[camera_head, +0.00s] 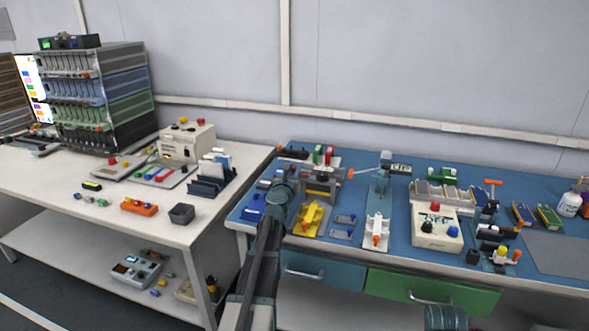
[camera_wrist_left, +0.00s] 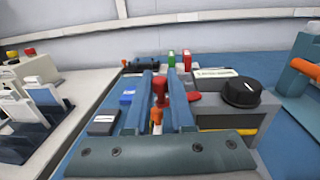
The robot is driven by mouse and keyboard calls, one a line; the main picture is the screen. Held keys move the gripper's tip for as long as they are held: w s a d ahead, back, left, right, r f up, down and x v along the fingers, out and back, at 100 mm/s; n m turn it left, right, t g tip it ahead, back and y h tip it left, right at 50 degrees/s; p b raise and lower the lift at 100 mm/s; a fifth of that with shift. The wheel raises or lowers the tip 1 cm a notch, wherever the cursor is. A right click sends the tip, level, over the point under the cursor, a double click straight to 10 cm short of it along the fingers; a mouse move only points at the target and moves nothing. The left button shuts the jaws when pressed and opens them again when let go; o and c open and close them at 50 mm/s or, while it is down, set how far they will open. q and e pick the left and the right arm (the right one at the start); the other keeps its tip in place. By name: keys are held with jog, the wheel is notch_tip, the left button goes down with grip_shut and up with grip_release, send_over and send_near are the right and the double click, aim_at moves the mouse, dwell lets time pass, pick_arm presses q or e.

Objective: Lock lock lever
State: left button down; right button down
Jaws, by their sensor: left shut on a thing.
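My left gripper (camera_wrist_left: 160,98) reaches forward in the left wrist view, its two blue-grey fingers close together. A red knob (camera_wrist_left: 159,86) on a lever stands upright between the fingers, and they are shut on it. An orange piece (camera_wrist_left: 156,117) shows just below it, between the fingers. Which part is the lock lever is not clear; the red-knobbed one fits best. In the head view my left arm covers the fixture's left side, and the grip itself is hidden.
A grey unit with a black dial (camera_wrist_left: 241,93) stands right of the fingers. Red and green upright parts (camera_wrist_left: 178,59) stand beyond. A yellow fixture (camera_head: 309,219) and a white control box (camera_head: 436,219) sit on the blue bench. A white table (camera_head: 120,205) stands left.

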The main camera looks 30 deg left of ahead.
aim_at(294, 170)
pick_arm(q)
jog(key=d+n+g+y, duration=0.1)
jog(key=n+g+y, duration=0.2)
jog(key=s+d+n+g+y, duration=0.1)
jog(key=n+g+y, duration=0.2)
jog(key=g+y, duration=0.1)
jog(key=d+n+g+y, duration=0.1)
jog(key=n+g+y, duration=0.2)
jog(key=n+y, duration=0.1)
jog(key=shift+s+g, duration=0.4)
jog(key=shift+s+d+n+g+y, duration=0.1)
jog(key=shift+n+g+y, duration=0.2)
jog(key=shift+n+g, duration=0.1)
jog(key=c, duration=0.8)
grip_release()
jog(key=shift+o, duration=0.2)
jog(key=v, duration=1.4)
